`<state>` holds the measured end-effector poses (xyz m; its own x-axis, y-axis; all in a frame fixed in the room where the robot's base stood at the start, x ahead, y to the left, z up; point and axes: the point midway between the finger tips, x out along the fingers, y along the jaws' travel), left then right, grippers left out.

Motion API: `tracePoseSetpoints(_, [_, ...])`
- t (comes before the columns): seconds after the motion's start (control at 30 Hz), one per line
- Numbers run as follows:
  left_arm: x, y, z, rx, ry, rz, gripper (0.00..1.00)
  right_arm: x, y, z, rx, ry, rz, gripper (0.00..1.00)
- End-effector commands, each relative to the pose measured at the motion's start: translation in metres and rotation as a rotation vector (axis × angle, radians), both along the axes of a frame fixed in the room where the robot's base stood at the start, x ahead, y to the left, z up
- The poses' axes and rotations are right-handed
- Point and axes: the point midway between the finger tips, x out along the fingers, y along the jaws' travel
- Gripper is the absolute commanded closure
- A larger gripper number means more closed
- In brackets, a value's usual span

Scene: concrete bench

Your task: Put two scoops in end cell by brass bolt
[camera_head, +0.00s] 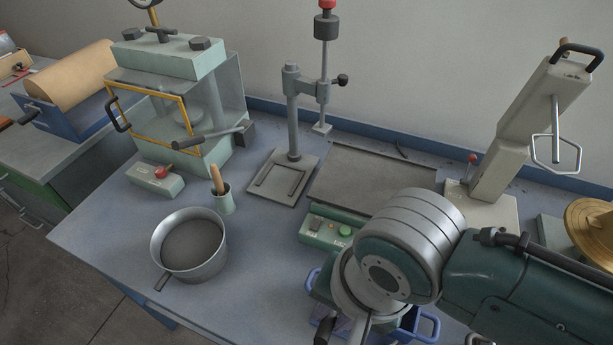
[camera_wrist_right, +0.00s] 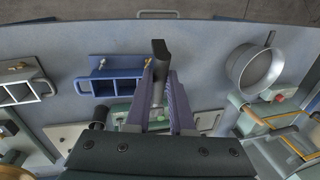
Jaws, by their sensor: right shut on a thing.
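My right gripper (camera_wrist_right: 163,80) is shut on a tool with a black handle (camera_wrist_right: 160,50) and a grey shaft, apparently the scoop. Its working end is hidden. The black handle (camera_head: 325,330) also shows at the bottom of the head view, beside my right wrist. A blue mould (camera_wrist_right: 92,86) with open cells lies left of the fingers in the wrist view, with small brass fittings (camera_wrist_right: 147,63) on it. In the head view my arm covers most of the mould (camera_head: 425,326); cell contents cannot be told. A metal pot (camera_head: 216,262) of dark grey material stands left. My left gripper is out of view.
A green control box (camera_head: 326,233) and a flat grey plate (camera_head: 362,184) lie behind my wrist. A paler mould (camera_wrist_right: 42,86) lies left in the wrist view.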

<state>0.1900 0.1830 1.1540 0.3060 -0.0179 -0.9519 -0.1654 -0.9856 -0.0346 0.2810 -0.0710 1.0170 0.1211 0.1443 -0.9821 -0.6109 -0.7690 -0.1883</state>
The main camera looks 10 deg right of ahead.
Motion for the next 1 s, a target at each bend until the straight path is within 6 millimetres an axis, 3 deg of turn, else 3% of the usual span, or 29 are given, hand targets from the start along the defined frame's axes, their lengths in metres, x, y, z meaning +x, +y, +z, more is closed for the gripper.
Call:
tracePoseSetpoints(0.03, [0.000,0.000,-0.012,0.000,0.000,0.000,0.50,0.007,-0.004,-0.003,0.026,0.034,-0.003,1.00])
tracePoseSetpoints(0.3, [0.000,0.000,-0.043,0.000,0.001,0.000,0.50,0.031,-0.020,0.007,0.192,0.278,-0.003,1.00])
tracePoseSetpoints(1.0, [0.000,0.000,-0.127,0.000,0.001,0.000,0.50,0.059,-0.039,0.021,0.374,0.553,-0.001,1.00])
